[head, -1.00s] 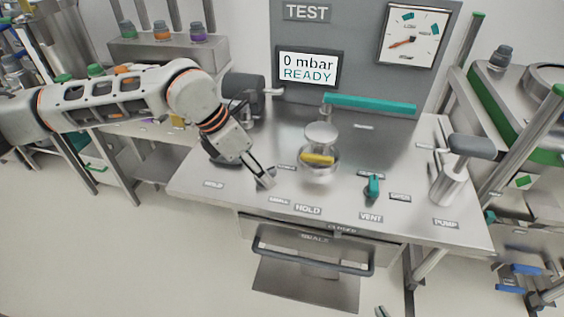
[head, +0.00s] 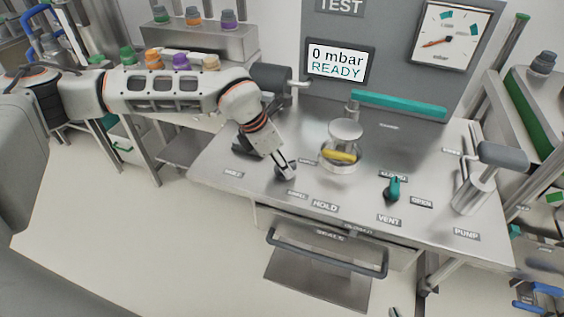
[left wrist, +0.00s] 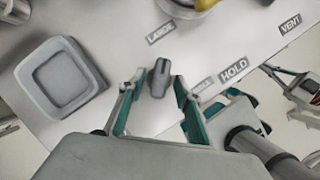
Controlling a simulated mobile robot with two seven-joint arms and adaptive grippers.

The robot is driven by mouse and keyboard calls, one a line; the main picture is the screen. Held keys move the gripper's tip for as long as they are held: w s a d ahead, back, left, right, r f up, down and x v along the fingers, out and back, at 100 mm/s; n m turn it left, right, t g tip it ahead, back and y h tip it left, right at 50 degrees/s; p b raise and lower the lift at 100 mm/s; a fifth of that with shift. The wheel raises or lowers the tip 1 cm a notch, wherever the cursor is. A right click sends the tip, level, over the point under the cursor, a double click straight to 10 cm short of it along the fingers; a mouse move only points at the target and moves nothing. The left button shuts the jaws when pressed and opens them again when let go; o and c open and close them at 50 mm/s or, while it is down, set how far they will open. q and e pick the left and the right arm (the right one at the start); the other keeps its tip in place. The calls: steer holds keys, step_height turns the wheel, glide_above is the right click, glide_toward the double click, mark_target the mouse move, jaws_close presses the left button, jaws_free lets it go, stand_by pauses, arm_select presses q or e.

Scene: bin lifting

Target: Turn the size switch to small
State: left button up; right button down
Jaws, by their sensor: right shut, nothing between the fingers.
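The size switch is a grey knob (left wrist: 159,78) with a dark pointer mark, between the LARGE label (left wrist: 160,33) and the SMALL label (left wrist: 202,84). In the left wrist view its mark points up, nearer LARGE than SMALL. My left gripper (left wrist: 159,80) is open, with one finger on each side of the knob and visible gaps. In the head view my left gripper (head: 284,170) is low over the bench and largely hides the knob.
A square grey dish (left wrist: 62,76) lies left of the knob. Further right are a teal vent handle (head: 394,188) and the pump lever (head: 500,155). The display (head: 337,63) reads 0 mbar READY.

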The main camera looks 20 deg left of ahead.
arm_select(q)
jaws_close()
steer(key=shift+m, duration=0.3)
steer(key=m+g+h, duration=0.1)
steer(key=m, duration=0.2)
steer(key=shift+w, duration=0.15)
steer(key=m, duration=0.2)
steer(key=m+g, duration=0.1)
steer(key=m, duration=0.1)
steer(key=shift+w+g, duration=0.1)
steer(key=shift+g, duration=0.2)
steer(key=m+g, duration=0.1)
steer(key=m, duration=0.3)
steer(key=shift+w+m+g, duration=0.1)
steer(key=shift+m+g, duration=0.2)
steer(key=shift+g, duration=0.1)
steer(key=m+g, duration=0.1)
steer(key=m, duration=0.1)
steer(key=m+g+y+b, duration=0.1)
steer(key=m, duration=0.2)
steer(key=shift+w+m, duration=0.1)
steer(key=shift+m, duration=0.2)
